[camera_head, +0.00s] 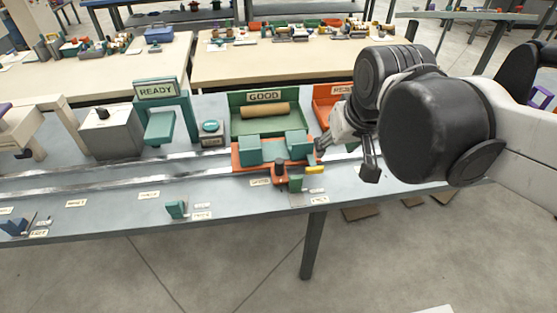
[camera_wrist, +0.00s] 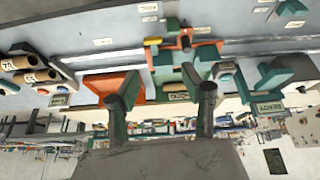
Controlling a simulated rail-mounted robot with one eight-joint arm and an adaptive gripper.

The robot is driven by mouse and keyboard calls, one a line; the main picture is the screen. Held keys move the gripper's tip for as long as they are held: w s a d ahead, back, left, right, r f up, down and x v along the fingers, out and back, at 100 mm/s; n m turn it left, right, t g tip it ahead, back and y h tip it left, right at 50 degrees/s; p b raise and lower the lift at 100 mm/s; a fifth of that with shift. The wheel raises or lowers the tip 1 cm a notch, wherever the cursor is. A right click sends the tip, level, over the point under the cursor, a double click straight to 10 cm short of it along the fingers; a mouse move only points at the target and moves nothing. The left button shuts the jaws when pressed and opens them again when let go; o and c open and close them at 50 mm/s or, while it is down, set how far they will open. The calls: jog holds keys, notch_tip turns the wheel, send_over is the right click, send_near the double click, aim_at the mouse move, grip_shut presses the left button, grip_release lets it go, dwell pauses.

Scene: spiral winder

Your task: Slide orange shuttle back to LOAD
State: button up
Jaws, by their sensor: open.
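The orange shuttle (camera_head: 240,160) sits on the metal rails in front of the green GOOD tray (camera_head: 236,126). It carries two teal blocks (camera_head: 250,150) and has a dark knob (camera_head: 279,172) at its front. In the wrist view the shuttle (camera_wrist: 203,43) appears upside down, beyond the fingertips. My gripper (camera_head: 345,162) is just right of the shuttle, apart from its knob, with its fingers spread and empty. Its two fingers also show wide apart in the wrist view (camera_wrist: 163,96). The label texts along the rails are too small to read.
A brown tube (camera_head: 265,109) lies in the GOOD tray. An orange tray (camera_head: 325,104) stands to its right, partly behind my arm. A teal READY stand (camera_head: 158,92) and grey box (camera_head: 108,131) stand behind the rails. The rails (camera_head: 100,176) look clear left of the shuttle.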

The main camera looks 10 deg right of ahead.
jog(key=w+a+f+n+g, duration=0.1)
jog(key=w+a+f+g, duration=0.2)
jog(key=w, duration=0.7)
jog(key=n+g+p, duration=0.1)
jog(key=n+g, duration=0.1)
send_near(279, 161)
notch_tip(279, 161, down, 12)
jog(key=shift+w+r, duration=0.15)
jog(key=shift+c, duration=0.2)
grip_shut()
